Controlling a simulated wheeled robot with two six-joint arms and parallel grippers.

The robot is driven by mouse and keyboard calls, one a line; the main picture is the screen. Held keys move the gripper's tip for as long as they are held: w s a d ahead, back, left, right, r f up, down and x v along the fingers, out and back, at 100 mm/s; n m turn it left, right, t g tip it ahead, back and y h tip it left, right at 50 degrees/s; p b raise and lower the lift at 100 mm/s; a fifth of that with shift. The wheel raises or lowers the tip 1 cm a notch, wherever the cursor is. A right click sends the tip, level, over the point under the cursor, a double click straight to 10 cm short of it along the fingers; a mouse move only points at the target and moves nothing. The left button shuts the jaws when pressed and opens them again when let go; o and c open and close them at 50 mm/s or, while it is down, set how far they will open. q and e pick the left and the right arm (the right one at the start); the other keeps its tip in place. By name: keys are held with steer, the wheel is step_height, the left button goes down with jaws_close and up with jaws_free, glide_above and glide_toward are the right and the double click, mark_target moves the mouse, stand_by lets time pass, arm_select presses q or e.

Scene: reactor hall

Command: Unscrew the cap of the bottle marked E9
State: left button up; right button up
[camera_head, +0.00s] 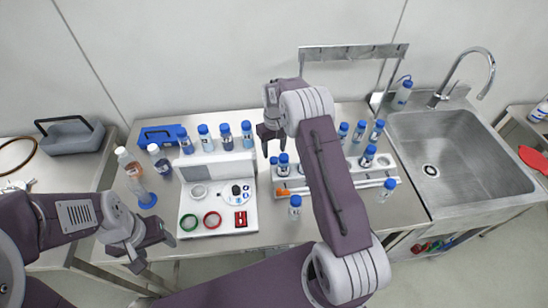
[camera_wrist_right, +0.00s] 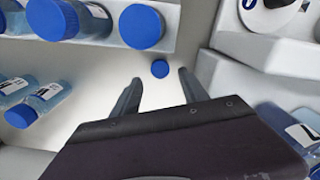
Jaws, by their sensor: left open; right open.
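Several blue-capped bottles stand on the bench; no label is readable as E9, so I cannot tell which bottle it is. A row of them (camera_head: 226,138) is behind the white station. Others are in and around the white rack, including one (camera_head: 283,169) near my right gripper (camera_head: 268,144). My right gripper is open and empty above the rack's left end. In the right wrist view, a small blue cap (camera_wrist_right: 160,68) shows just beyond and between its open fingers (camera_wrist_right: 160,92). My left gripper (camera_head: 152,256) is open and empty at the bench's front left.
The white station (camera_head: 218,228) holds green and red rings and a red block. The white rack (camera_head: 340,186) is partly hidden by my right arm. A loose bottle (camera_head: 295,207) stands in front. A sink (camera_head: 450,180) is right; a blue box (camera_head: 160,134) is back left.

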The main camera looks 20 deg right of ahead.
mark_target(274, 160)
step_height(274, 160, up, 7)
steer(key=s+a, duration=0.2)
steer(key=s, duration=1)
steer(key=s+a+m+t, duration=0.1)
steer(key=s+a, duration=0.2)
steer(key=s, duration=1)
steer(key=shift+a+b, duration=0.35)
